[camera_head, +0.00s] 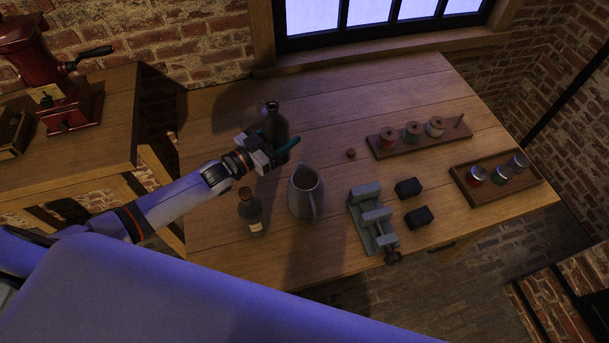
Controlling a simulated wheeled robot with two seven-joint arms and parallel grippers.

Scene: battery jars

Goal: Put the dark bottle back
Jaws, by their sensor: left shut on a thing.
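The dark bottle (275,119) is upright at the back left of the wooden table (330,90). My left gripper (271,152) is shut on it from the front left, and the gripper hides the bottle's lower part. I cannot tell whether its base touches the table. A teal piece (288,146) shows at the gripper's right side. A smaller brown bottle (250,214) with a pale label and a stopper stands nearer me. My right gripper is not in view.
A grey pitcher (304,193) stands just right of the brown bottle. A vise (372,221) and two black blocks (413,202) lie further right. A spool rack (417,138), a jar tray (497,181) and a small round brown piece (351,153) are also there. The back middle is clear.

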